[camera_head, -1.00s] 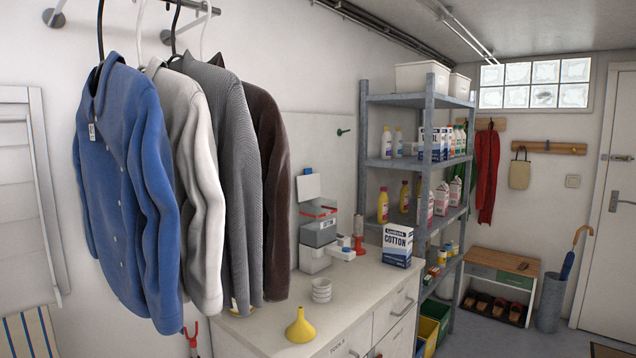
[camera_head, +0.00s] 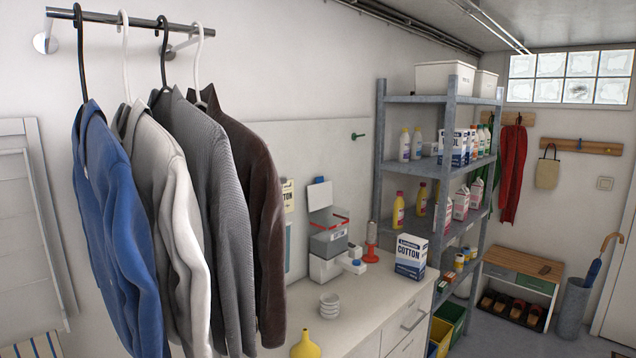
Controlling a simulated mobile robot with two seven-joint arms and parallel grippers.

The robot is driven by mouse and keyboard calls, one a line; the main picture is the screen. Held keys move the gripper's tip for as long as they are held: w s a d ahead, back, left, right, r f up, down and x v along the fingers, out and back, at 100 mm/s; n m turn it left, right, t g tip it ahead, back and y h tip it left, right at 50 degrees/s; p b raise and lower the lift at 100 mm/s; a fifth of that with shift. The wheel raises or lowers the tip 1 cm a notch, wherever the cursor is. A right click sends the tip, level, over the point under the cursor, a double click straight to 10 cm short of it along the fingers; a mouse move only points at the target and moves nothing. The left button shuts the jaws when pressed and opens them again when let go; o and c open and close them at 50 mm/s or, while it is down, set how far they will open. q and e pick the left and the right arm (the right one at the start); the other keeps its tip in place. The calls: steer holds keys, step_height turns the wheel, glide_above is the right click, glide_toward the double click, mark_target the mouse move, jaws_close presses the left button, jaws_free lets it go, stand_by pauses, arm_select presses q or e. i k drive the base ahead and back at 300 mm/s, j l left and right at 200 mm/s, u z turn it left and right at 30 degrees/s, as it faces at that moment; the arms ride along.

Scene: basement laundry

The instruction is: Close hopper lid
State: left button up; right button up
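The hopper (camera_head: 329,238) is a small grey box with a red-edged rim, standing on a white base (camera_head: 326,267) toward the wall end of the white counter. Its lid (camera_head: 320,195) is a pale flap with a blue tab on top. The lid stands up, tilted back above the hopper's rear edge, so the hopper is open. Its inside cannot be made out from here. Neither of my grippers is in view.
Hanging clothes (camera_head: 180,210) fill the left foreground, beside the hopper. A grey shelf (camera_head: 446,190) stands to the right.

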mark_target(320, 195)
steer(key=i+l+u, duration=0.2)
steer(key=i+l, duration=0.15)
steer(key=l, duration=0.3)
steer(key=i+l+u, duration=0.1)
steer(key=l, duration=0.25)
steer(key=i+l+u, duration=0.1)
steer(key=l, duration=0.3)
steer(key=i+l+u, duration=0.1)
steer(key=l, duration=0.25)
steer(key=i+l+u, duration=0.1)
steer(key=i+l, duration=0.15)
steer(key=l, duration=0.15)
steer(key=i+l+u, duration=0.1)
steer(key=l, duration=0.3)
